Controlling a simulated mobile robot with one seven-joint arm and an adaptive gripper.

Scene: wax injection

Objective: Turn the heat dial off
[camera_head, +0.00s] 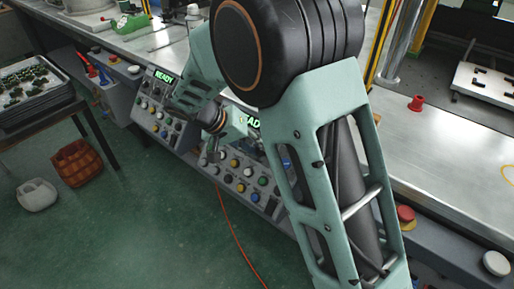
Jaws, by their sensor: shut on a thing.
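My gripper (209,154) is small and partly hidden by my own arm. It points down at the front control panel (238,178), near its left edge, and is shut on a small knob there, which I take to be the heat dial. The dial itself is hidden by the fingers, so its setting cannot be read. The panel carries several round coloured buttons and a green lit display (253,122), partly covered by my arm.
A second panel (160,105) with a green "READY" display stands to the left. A red button (405,213) and a white button (496,263) are at right. Trays (35,90) lie on a side table; an orange basket (77,162) and a pale basket (37,194) stand on the floor.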

